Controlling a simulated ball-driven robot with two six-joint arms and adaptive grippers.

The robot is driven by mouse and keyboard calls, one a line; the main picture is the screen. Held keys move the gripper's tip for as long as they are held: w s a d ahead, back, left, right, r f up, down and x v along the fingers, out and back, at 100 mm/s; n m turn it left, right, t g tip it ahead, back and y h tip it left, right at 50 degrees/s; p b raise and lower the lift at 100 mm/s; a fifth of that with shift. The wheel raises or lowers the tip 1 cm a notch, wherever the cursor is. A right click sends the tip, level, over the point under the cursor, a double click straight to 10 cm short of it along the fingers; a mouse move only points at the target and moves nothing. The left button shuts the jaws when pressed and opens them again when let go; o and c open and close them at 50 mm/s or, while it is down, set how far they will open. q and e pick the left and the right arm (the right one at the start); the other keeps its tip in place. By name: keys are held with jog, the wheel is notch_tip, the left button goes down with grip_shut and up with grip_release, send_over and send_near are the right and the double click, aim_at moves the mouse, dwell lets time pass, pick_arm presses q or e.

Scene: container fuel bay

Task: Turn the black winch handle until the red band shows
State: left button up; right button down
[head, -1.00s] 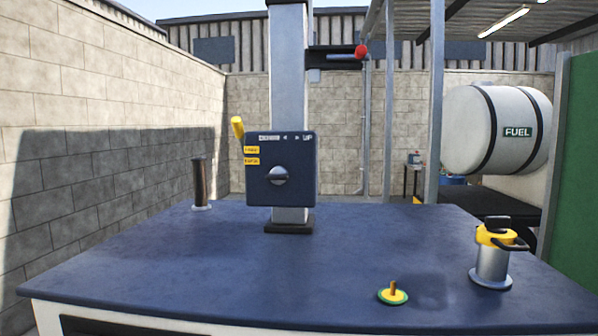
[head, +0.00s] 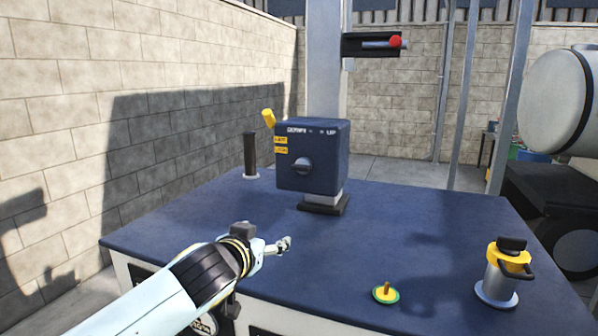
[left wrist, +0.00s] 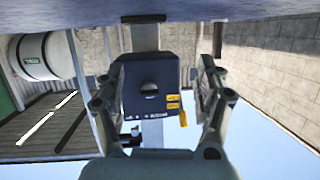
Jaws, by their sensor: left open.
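A black upright handle (head: 250,155) stands on the blue bench on a small pale base, left of a dark blue box (head: 318,158). I cannot tell if it is the winch handle. The box sits on a grey post and has a dark knob (head: 302,165) on its front and a yellow lever (head: 268,117) at its upper left. No red band is seen. My left gripper (head: 284,244) is over the bench's front, short of the box, touching nothing. The left wrist view, upside down, shows its open, empty fingers (left wrist: 160,98) with the box beyond.
A red-tipped rod (head: 394,42) is on a black bracket on the post. A yellow-green disc with a peg (head: 385,292) and a yellow-topped metal can (head: 499,274) stand on the bench's (head: 420,225) right side. The middle is clear.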

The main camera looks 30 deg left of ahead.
aim_at(299, 168)
pick_arm(q)
jog(key=w+r+t, duration=0.4)
jog(key=w+r, duration=0.3)
jog(key=r, duration=0.3)
jog(key=shift+h, duration=0.5)
jog(key=x, duration=0.3)
jog(key=p+x, duration=0.1)
jog(key=x, duration=0.3)
jog(key=p+x, duration=0.1)
jog(key=x, duration=0.2)
jog(key=shift+a+f, duration=0.2)
jog(key=shift+a, duration=0.15)
jog(key=shift+c, duration=0.2)
jog(key=c, duration=1.1)
jog(key=shift+m, duration=0.5)
